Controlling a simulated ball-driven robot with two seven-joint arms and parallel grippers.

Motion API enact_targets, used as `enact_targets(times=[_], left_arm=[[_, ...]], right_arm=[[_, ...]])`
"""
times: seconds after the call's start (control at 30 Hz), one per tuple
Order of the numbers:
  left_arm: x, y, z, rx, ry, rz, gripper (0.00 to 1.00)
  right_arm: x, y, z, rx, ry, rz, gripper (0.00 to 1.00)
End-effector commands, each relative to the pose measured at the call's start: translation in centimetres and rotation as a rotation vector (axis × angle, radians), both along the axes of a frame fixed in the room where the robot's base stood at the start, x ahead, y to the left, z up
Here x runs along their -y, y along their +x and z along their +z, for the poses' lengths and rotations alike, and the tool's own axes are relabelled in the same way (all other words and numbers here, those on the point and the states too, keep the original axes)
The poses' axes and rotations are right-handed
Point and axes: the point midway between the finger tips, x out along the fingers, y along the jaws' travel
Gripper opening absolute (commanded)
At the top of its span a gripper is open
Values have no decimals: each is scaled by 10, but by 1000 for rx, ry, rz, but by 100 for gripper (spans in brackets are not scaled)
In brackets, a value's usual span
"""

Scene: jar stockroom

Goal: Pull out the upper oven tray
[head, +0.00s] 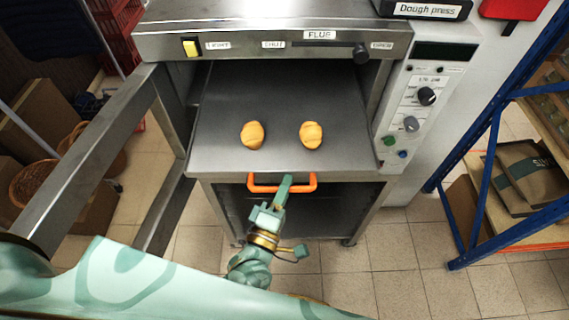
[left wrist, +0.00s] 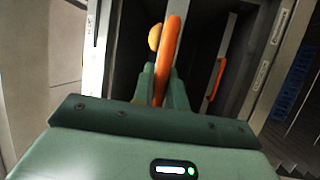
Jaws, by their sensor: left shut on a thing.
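The upper oven tray (head: 285,95) is a dark flat sheet with two golden rolls (head: 252,135) (head: 311,134) on it. It reaches out past the oven's front opening. Its orange handle (head: 305,183) is at the front edge. My left gripper (head: 284,184) is shut on this handle. In the left wrist view the orange handle (left wrist: 170,45) stands between the fingers (left wrist: 162,88), with a roll (left wrist: 154,37) behind it. My right gripper is not in view.
The oven door (head: 85,155) stands open at the left. A second orange handle (left wrist: 216,80) shows in the left wrist view. The control panel (head: 420,105) is right of the opening. A blue rack (head: 480,170) stands further right. Tiled floor (head: 400,255) is clear in front.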

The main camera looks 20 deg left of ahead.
Motion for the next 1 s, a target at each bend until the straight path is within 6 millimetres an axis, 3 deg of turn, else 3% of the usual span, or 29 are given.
enact_targets(times=[0.23,0.67,0.7,0.73,1.0], left_arm=[[6,-19,-1,-3,1,-2,0],[6,-21,-2,-3,2,-2,0],[6,-21,-2,-3,2,-2,25],[6,-21,-2,-3,2,-2,34],[6,-21,-1,-1,0,-1,36]], right_arm=[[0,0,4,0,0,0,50],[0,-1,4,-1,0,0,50],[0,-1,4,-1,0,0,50],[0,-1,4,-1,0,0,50],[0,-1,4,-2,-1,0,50]])
